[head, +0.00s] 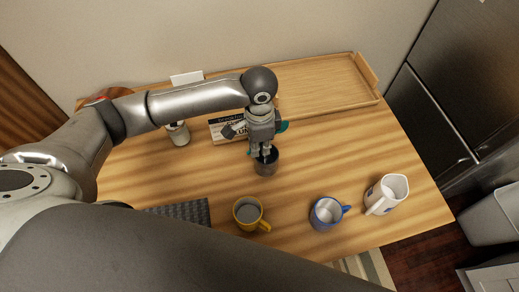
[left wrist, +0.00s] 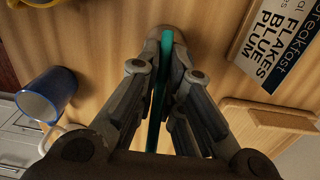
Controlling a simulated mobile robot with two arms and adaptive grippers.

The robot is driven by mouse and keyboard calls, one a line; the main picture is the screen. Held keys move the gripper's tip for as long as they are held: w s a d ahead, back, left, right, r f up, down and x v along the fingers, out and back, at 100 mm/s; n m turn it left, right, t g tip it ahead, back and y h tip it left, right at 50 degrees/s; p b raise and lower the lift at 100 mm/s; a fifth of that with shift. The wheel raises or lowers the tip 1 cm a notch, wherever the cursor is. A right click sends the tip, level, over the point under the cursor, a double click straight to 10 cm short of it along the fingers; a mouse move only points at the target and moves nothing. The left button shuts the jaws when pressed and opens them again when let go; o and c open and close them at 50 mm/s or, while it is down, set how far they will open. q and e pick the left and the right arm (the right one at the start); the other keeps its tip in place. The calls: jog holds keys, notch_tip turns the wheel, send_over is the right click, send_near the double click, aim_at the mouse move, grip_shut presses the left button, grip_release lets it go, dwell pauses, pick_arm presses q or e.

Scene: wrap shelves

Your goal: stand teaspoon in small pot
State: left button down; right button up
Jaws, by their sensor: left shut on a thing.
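The small pot (head: 267,168) is a dark grey cup near the middle of the wooden table in the head view. My left gripper (head: 262,153) points down with its fingertips at the pot's mouth. It is shut on the teal teaspoon (left wrist: 157,95), which runs between the fingers in the left wrist view. A teal part of the teaspoon (head: 283,127) shows beside the gripper in the head view. The fingers hide the spoon's lower end, so I cannot tell how deep it reaches into the pot. My right gripper is not in view.
A yellow mug (head: 248,214), a blue mug (head: 325,214) and a white mug (head: 386,195) stand at the front. A cereal box (head: 228,130), a white jar (head: 178,134) and a wooden tray (head: 320,85) are behind. A dark mat (head: 185,212) lies front left. Table right of the pot is clear.

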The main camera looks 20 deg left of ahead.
pick_arm(q)
notch_tip(320, 180, down, 3)
jog(key=shift+w+f+p, duration=0.1)
jog(key=shift+f+p, duration=0.05)
jog(key=shift+p, duration=0.25)
jog(key=shift+f, duration=0.2)
jog(key=shift+f, duration=0.35)
jog(key=c, duration=1.6)
grip_release()
jog(key=shift+o, duration=0.2)
jog(key=shift+f, duration=0.1)
